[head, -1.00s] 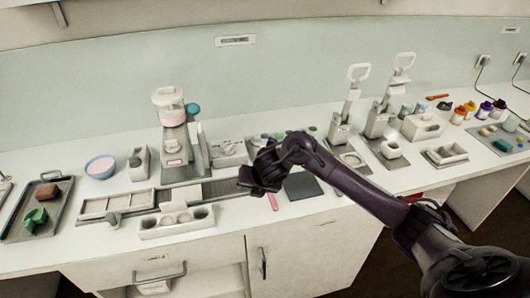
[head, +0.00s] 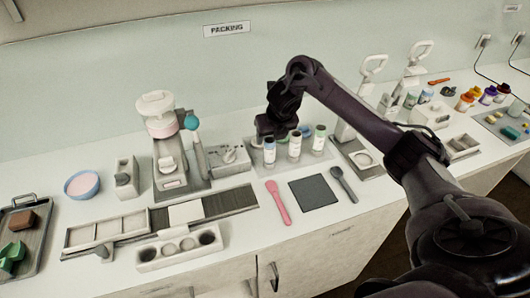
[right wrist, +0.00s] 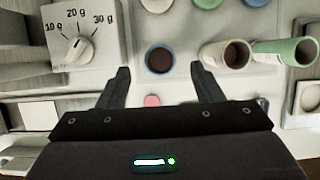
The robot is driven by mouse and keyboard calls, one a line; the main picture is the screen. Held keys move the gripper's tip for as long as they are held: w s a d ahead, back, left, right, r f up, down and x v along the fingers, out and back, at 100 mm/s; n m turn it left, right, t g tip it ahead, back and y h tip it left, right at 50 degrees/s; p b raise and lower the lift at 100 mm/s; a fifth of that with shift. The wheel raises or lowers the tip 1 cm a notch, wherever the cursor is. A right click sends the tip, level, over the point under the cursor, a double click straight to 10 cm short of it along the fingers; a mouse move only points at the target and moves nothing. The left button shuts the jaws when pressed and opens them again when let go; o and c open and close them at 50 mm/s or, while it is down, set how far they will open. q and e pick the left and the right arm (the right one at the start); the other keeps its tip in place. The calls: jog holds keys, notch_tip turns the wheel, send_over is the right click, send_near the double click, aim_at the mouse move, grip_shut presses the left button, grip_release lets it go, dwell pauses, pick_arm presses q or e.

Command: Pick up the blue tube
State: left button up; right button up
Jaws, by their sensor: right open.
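The blue tube (head: 269,154) stands upright on the counter, the leftmost of a front row of three white tubes, each with a coloured rim. In the right wrist view, the blue tube (right wrist: 160,60) shows from above as a blue ring around a dark opening. My right gripper (head: 271,132) is just above and behind it in the head view, open and empty. In the right wrist view, the blue tube lies between the lines of the two spread fingers, just beyond their tips. My left gripper is not in view.
A dial box (head: 229,157) stands close on the left. In front lie a pink spoon (head: 278,202), a dark square mat (head: 313,193) and a dark spoon (head: 344,184).

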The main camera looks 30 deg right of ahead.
aim_at(268, 145)
jog(key=shift+p+x, duration=0.65)
jog(key=shift+x, duration=0.6)
jog(key=x, duration=0.2)
jog(key=shift+w+d+f+p, duration=0.1)
jog(key=shift+w+f+p, duration=0.1)
jog(key=shift+w+p, duration=0.1)
jog(key=shift+w+f, duration=0.25)
jog(key=shift+f, duration=0.25)
jog(key=shift+d, duration=0.1)
jog(key=c, duration=0.9)
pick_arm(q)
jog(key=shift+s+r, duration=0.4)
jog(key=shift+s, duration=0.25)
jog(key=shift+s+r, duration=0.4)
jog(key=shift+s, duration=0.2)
pick_arm(e)
jog(key=shift+r, duration=0.1)
grip_shut()
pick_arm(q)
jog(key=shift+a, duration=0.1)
